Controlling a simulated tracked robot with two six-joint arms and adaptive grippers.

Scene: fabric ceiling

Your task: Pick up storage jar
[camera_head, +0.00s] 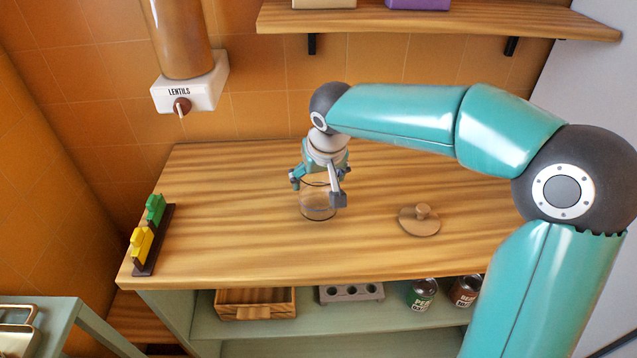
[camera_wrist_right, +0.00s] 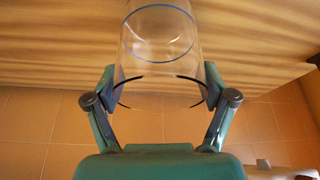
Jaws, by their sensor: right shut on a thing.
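The storage jar (camera_head: 318,206) is a clear glass cylinder with a blue ring, standing on or just above the wooden counter; I cannot tell which. In the right wrist view the jar (camera_wrist_right: 160,60) sits between the two fingers. My right gripper (camera_head: 318,190) reaches down from above and is shut on the jar's upper part. The fingers show on either side of it in the wrist view (camera_wrist_right: 160,92). A round wooden lid (camera_head: 419,222) with a knob lies on the counter to the right of the jar. My left gripper is not in view.
The wooden counter (camera_head: 240,240) is mostly clear. A dark rack (camera_head: 157,240) with green and yellow pieces stands at its left. A lentils dispenser (camera_head: 190,90) hangs on the tiled wall, and a shelf (camera_head: 430,24) is above. Below are a wooden drawer box (camera_head: 255,303) and cans (camera_head: 422,294).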

